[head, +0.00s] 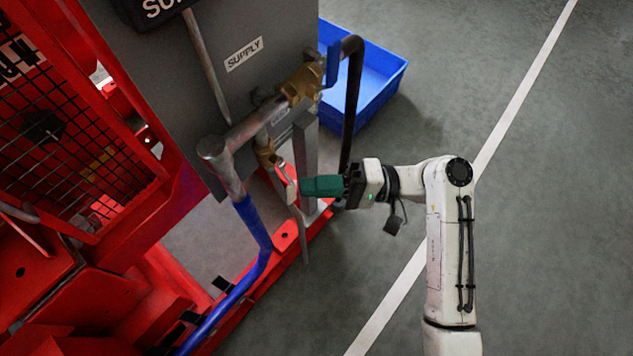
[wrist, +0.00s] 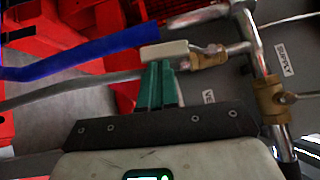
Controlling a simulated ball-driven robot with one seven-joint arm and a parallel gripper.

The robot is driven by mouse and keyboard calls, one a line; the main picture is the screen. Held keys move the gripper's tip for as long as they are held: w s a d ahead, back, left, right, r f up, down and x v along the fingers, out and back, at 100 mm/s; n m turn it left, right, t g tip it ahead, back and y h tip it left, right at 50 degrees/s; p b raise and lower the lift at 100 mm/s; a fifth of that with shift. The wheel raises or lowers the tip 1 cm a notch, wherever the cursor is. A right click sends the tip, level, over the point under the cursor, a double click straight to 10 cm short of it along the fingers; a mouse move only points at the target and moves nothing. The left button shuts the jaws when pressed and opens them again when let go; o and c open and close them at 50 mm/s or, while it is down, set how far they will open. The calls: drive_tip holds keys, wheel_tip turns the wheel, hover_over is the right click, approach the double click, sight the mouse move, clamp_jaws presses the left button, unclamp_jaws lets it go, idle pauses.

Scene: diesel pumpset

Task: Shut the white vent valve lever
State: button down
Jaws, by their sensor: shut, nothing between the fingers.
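The white vent valve lever (head: 291,192) hangs below a small brass valve (head: 267,153) on the thin pipe branch in the head view. In the wrist view the white lever (wrist: 165,50) lies across the picture, left of its brass valve (wrist: 208,59). My gripper (head: 303,187) has green fingers, shut with nothing between them. Its tips are right beside the lever in the head view. In the wrist view the fingertips (wrist: 158,68) reach the lever's lower edge. I cannot tell whether they touch it.
A larger brass valve (head: 301,84) with a blue lever (head: 333,62) sits above, near the SUPPLY label (head: 244,54). A blue hose (head: 250,262), dark hose (head: 352,105) and red frame (head: 285,235) surround the spot. A blue bin (head: 378,84) stands behind. The floor to the right is clear.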

drive_tip(key=shift+s+a+f+m+y+p, duration=0.1)
drive_tip(key=shift+s+a+m+y+p, duration=0.2)
drive_tip(key=shift+m+y+p, duration=0.35)
drive_tip(key=s+a+r+m+t+y+p, duration=0.3)
drive_tip(key=s+a+m+t+y+p, duration=0.1)
drive_tip(key=s+m+p, duration=0.3)
drive_tip(key=shift+a+m+t+p, duration=0.4)
drive_tip(key=shift+a+m+p, duration=0.3)
drive_tip(key=shift+p, duration=0.3)
drive_tip(key=shift+s+a+r+y, duration=0.1)
drive_tip(key=shift+r+y, duration=0.05)
drive_tip(key=shift+y, duration=0.1)
idle(0.5)
drive_tip(key=s+d+f+b, duration=0.3)
drive_tip(key=d+f, duration=0.3)
drive_tip(key=f, duration=0.5)
drive_tip(key=shift+s+b, duration=0.35)
drive_tip(key=shift+b, duration=0.35)
